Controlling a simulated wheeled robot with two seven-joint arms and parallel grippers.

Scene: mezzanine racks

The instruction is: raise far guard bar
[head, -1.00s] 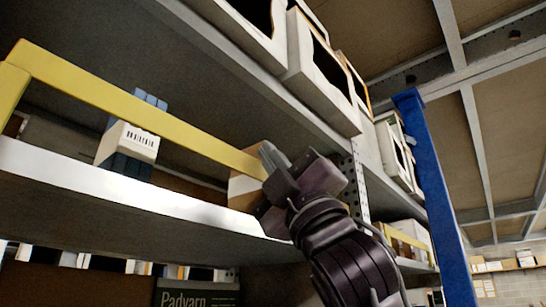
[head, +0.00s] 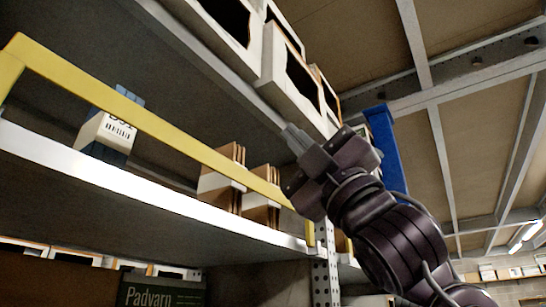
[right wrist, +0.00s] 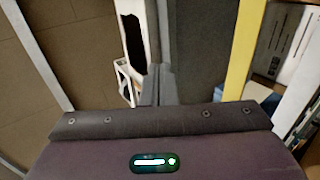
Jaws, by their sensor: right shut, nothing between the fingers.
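A yellow guard bar (head: 150,122) runs across the front of the shelf opening in the head view, above the shelf edge. It bends down at its left end, and a yellow piece shows at its right end. My right gripper (head: 293,138) is shut and empty, above the right part of the bar and apart from it in the picture. In the right wrist view the shut fingers (right wrist: 156,88) point ahead, with the yellow bar (right wrist: 244,50) to their right. My left gripper is not in view.
The white-edged shelf (head: 150,193) holds a blue-and-white box (head: 106,132) and brown cartons (head: 220,186) behind the bar. The upper shelf edge (head: 215,62) is close to my fingertips, with white bins (head: 300,88) on it. A blue post (head: 385,150) stands beyond my gripper.

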